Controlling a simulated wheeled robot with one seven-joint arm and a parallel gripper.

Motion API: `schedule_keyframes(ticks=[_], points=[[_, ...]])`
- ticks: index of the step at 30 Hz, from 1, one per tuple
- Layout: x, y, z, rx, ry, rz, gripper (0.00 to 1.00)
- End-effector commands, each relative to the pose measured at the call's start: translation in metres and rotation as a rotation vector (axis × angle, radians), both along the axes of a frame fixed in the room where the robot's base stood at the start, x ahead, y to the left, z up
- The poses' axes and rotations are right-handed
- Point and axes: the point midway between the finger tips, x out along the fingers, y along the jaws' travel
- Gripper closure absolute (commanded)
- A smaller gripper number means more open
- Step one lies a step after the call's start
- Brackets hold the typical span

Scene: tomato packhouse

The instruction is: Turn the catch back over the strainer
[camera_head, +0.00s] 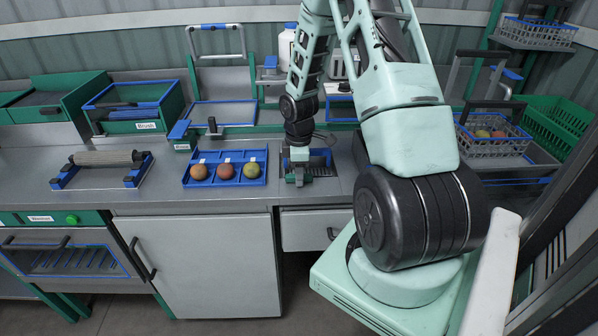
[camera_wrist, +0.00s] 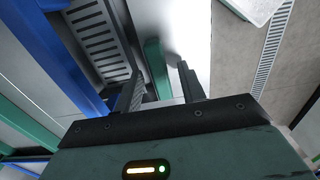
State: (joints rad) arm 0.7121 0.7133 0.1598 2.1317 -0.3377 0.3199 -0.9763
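My gripper (camera_head: 297,181) points down at the front edge of the worktop, beside the blue-edged sink bay (camera_head: 322,158). In the wrist view my gripper (camera_wrist: 160,82) is open, its two dark fingers apart. A green bar (camera_wrist: 154,62), which looks like the catch, shows between and beyond the fingers, with gaps to both; contact cannot be told. A slotted metal plate (camera_wrist: 98,40), which looks like the strainer, lies left of the bar. The bar does not appear to cross over the slots. My gripper and arm partly hide this spot in the head view.
A blue tray (camera_head: 225,183) with several round fruits stands left of my gripper. A roller in a blue frame (camera_head: 65,177) lies farther left. A blue beam (camera_wrist: 62,60) runs close along the left in the wrist view. Worktop between tray and roller is clear.

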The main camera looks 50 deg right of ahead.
Motion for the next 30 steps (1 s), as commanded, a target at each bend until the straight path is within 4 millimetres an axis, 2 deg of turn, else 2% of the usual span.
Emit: schedule_keyframes(ticks=[2,3,6,7,20,30], points=[[0.0001,-0.0001,0.0002,0.000,0.000,0.000,0.60],[0.0001,-0.0001,0.0002,0.000,0.000,0.000,0.66],[0.0001,-0.0001,0.0003,0.000,0.000,0.000,0.93],[0.0001,-0.0001,0.0003,0.000,0.000,0.000,1.00],[0.0003,0.0000,0.0009,0.000,0.000,-0.059,1.00],[0.0002,-0.0002,0.0011,-0.001,-0.001,-0.309,1.00]])
